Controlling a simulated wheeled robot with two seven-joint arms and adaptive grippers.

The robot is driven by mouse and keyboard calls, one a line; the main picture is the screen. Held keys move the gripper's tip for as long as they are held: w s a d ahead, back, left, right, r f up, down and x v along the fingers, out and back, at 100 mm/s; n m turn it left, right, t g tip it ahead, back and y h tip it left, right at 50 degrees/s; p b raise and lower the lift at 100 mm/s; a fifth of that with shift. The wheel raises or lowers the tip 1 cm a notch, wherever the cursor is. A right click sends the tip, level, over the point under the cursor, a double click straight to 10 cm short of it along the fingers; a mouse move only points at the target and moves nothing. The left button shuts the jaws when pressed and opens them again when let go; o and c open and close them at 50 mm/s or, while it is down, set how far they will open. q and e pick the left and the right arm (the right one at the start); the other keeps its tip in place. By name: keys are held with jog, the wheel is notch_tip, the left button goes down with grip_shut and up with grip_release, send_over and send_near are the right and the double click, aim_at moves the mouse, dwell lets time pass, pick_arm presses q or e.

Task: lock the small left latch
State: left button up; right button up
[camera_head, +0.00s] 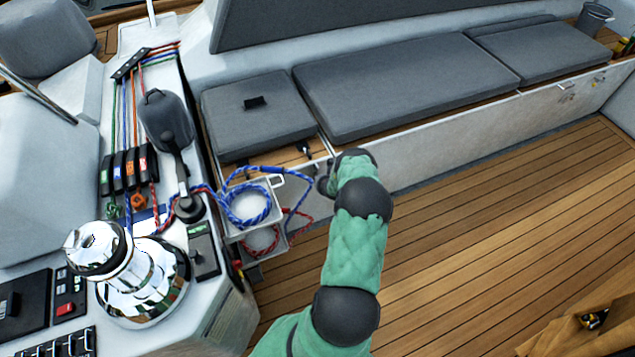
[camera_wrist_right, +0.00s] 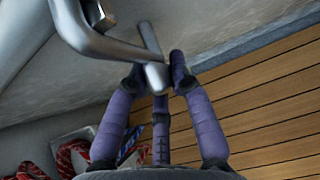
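The small left latch shows in the right wrist view as a grey metal lever (camera_wrist_right: 152,58) on the pale locker front, with a bent metal handle (camera_wrist_right: 92,38) crossing beside it. My right gripper (camera_wrist_right: 157,70) has purple fingers with dark tips, spread apart on either side of the lever's lower end. A narrow gap shows by the right fingertip; whether the left one touches is unclear. In the head view my green-sleeved right arm reaches to the locker front under the grey seat, and its upper end hides most of the gripper and latch. My left gripper is not in view.
Left of my arm, pale holders carry a coiled blue rope (camera_head: 247,205) and a red rope (camera_head: 262,241). A chrome winch (camera_head: 140,275) stands on the console. Grey cushions (camera_head: 400,75) lie above the locker front (camera_head: 450,140). The wooden floor (camera_head: 480,235) to the right is largely clear.

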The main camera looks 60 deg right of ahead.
jog(key=o, duration=0.3)
jog(key=shift+s+d, duration=0.15)
jog(key=shift+o, duration=0.2)
jog(key=shift+s+r, duration=0.1)
jog(key=shift+r, duration=0.15)
jog(key=v, duration=1.1)
jog(key=shift+s+a, duration=0.15)
jog(key=shift+a, duration=0.05)
jog(key=shift+r, duration=0.1)
